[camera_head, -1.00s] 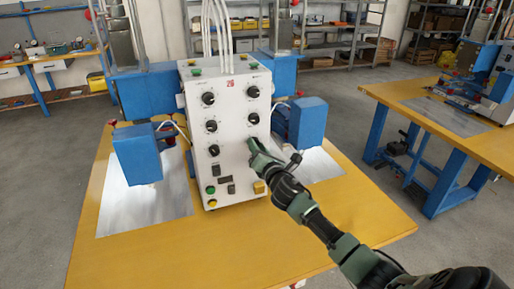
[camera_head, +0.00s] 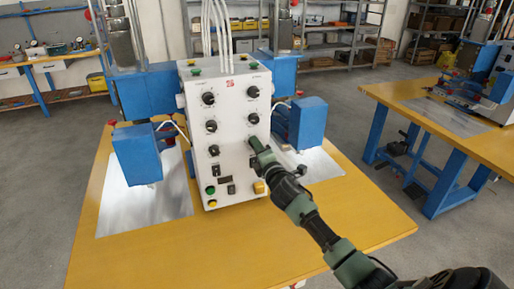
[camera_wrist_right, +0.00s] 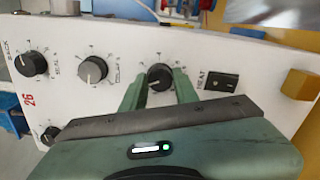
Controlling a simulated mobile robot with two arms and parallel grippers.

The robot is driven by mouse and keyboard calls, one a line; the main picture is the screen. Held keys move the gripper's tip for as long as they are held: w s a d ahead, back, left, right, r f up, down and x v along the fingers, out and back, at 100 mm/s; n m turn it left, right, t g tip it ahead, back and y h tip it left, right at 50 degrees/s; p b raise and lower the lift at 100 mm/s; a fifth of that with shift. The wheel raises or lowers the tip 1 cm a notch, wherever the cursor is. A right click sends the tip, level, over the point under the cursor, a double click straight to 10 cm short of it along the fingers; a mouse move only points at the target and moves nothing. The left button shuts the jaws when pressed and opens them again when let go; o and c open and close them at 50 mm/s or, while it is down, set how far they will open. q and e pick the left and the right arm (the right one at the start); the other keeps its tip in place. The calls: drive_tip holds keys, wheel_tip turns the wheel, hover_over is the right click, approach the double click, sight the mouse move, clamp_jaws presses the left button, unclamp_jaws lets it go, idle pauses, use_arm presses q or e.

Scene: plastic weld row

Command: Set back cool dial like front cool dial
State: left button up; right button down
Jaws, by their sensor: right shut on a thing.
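The white control box (camera_head: 232,140) has two columns of black dials. My left gripper is out of view.
The heat switch (camera_wrist_right: 222,82) and a yellow block (camera_wrist_right: 299,84) lie close by the held dial. Blue machine heads (camera_head: 137,155) flank the box over metal plates on the yellow table (camera_head: 240,240). Another bench (camera_head: 430,110) stands at right.

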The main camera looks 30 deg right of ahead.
idle(0.4)
drive_tip(key=c, duration=1.1)
unclamp_jaws()
drive_tip(key=shift+s, duration=0.1)
drive_tip(key=b+v, duration=0.1)
drive_tip(key=v, duration=0.6)
drive_tip(key=shift+s, duration=0.3)
